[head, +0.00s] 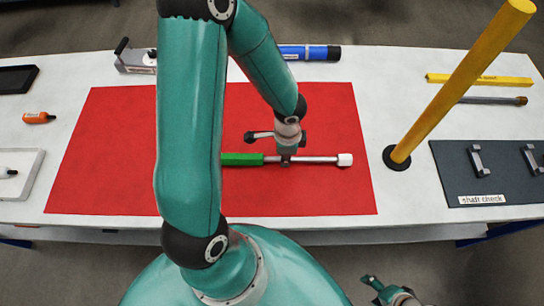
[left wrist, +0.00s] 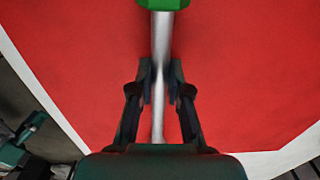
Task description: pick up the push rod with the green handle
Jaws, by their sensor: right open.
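The push rod lies across the red mat (head: 110,170), with its green handle (head: 242,159) to the left, a silver shaft (head: 318,159) and a white end to the right. My left gripper (head: 286,158) is down at the shaft, just right of the handle. In the left wrist view its fingers (left wrist: 160,75) stand on both sides of the silver shaft (left wrist: 161,40), very close to it; I cannot tell whether they press on it. The green handle (left wrist: 162,4) shows at the top edge there. My right gripper (head: 374,289) is open and empty, in front of the table.
A yellow post (head: 455,90) on a black base rises right of the mat. A dark shaft check board (head: 480,180) lies further right. A blue cylinder (head: 310,53), a yellow bar (head: 480,79) and a grey rod (head: 490,100) lie behind. An orange item (head: 37,118) is at the left.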

